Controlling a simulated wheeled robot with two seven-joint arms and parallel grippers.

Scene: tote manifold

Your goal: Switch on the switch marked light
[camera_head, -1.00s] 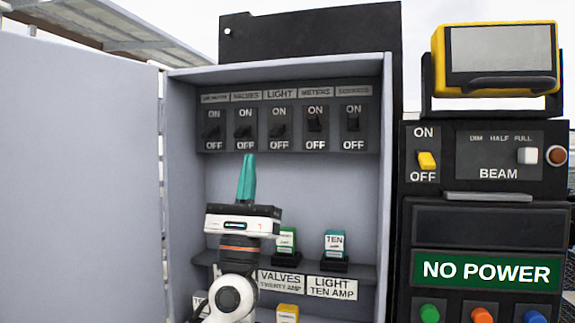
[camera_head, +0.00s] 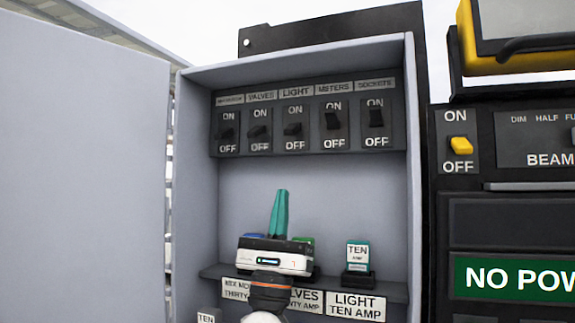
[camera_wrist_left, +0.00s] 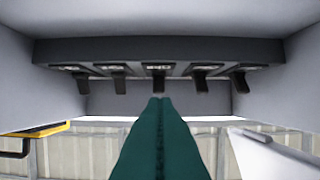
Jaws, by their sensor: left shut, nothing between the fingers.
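The light switch (camera_head: 294,130) is the middle one in the row of switches at the top of the open grey cabinet. Its black lever appears tilted down toward OFF. My left gripper (camera_head: 281,192) has teal fingers pointing up, closed together and empty. In the head view it is below the switch row, a little left of the light switch, and apart from it. In the wrist view the closed fingertips (camera_wrist_left: 160,100) line up with the middle lever (camera_wrist_left: 159,84). My right gripper is not in view.
The valves switch (camera_head: 260,131) and meters switch (camera_head: 333,120) flank it; the meters and sockets levers look up. A shelf below holds a "TEN" fuse (camera_head: 357,255). The cabinet door (camera_head: 80,170) stands open at left. A panel reading "NO POWER" (camera_head: 515,279) is at right.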

